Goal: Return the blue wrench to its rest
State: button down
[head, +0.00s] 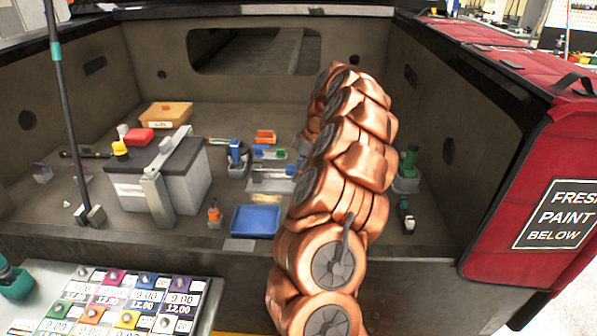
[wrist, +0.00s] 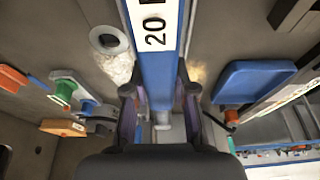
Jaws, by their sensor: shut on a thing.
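In the wrist view, my gripper (wrist: 159,108) is shut on a blue bar with a white panel marked 20, which appears to be the blue wrench (wrist: 158,78). The bar runs from between the fingers to the top edge, where it leaves the picture, so its far end is hidden. In the head view, my copper-coloured arm reaches into the truck bed and hides the gripper and the held wrench. I cannot single out the wrench's rest with certainty in either view.
A blue tray (head: 255,220) lies near the bed's front edge; it also shows in the wrist view (wrist: 257,82). A grey box (head: 185,185), an orange box (head: 165,114) and small holders (head: 272,186) stand nearby. Red padded cover (head: 545,150) bounds the right side.

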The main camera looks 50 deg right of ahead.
jog(key=shift+f+b, duration=0.4)
jog(key=shift+f, duration=0.4)
jog(key=c, duration=0.9)
grip_release()
jog(key=shift+o, duration=0.2)
jog(key=o, duration=0.6)
jog(key=shift+c, duration=0.2)
jog(key=shift+r, duration=0.1)
jog(key=shift+r+p, duration=0.85)
jog(key=shift+r, duration=3.1)
